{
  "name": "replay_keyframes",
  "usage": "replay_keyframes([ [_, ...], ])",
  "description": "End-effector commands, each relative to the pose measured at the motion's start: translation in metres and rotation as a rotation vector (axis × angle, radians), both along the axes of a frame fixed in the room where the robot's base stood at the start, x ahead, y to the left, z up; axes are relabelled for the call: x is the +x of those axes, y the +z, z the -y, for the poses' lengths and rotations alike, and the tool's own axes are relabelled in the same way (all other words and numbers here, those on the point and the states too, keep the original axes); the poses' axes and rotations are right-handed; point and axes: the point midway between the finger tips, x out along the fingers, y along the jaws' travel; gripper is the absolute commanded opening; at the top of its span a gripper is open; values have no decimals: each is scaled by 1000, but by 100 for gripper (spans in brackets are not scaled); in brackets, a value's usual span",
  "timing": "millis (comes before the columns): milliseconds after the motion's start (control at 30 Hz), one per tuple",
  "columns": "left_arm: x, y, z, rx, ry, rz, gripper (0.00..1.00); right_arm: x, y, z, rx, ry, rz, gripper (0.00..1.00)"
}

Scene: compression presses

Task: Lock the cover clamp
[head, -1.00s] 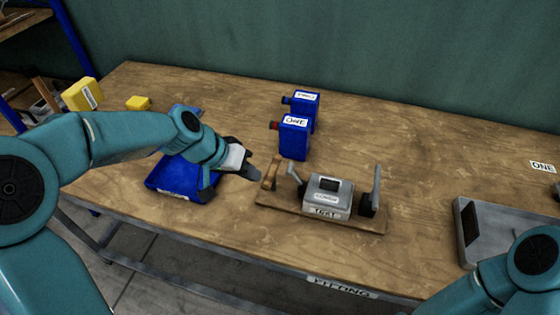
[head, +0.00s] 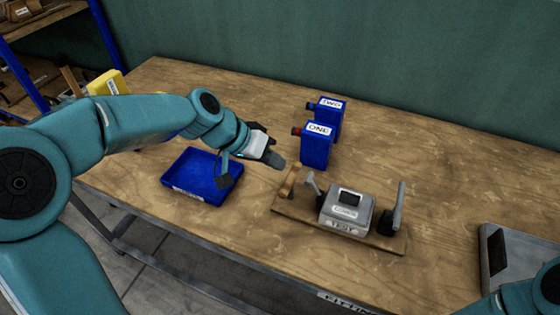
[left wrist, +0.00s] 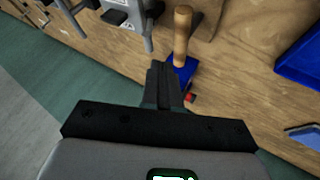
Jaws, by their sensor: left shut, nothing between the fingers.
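The press fixture sits on a wooden board (head: 285,207). Its grey cover block (head: 345,207) has a dark square on top and a label reading TEST on the front. A wooden handle (head: 288,182) stands at the board's left end, with a short grey lever (head: 313,185) beside it. A taller grey lever (head: 398,208) stands upright at the right. My left gripper (head: 278,161) is shut and empty, just behind and above the wooden handle. In the left wrist view, the fingers (left wrist: 162,82) show apart from the handle (left wrist: 182,35). My right gripper is out of view.
Blue bottles labelled ONE (head: 317,150) and TWO (head: 330,112) stand behind the fixture, close to my left gripper. A blue tray (head: 175,186) lies to the left. A grey metal unit (head: 520,255) lies at the right. The table's back right is clear.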

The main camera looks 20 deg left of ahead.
Motion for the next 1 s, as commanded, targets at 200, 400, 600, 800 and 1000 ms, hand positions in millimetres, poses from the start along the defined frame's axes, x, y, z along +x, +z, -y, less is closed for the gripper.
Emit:
replay_keyframes([
  [200, 18, -33, 22, -1, -2, -5, 0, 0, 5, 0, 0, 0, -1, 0],
  [400, 31, -54, 35, -1, -1, -3, 0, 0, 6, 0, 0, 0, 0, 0],
  [600, 35, -61, 40, 0, 0, -1, 0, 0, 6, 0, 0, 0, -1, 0],
  [800, 35, -61, 39, 0, 1, 0, 0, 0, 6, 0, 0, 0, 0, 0],
  [1000, 35, -60, 38, 3, 1, -1, 0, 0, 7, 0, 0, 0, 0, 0],
])
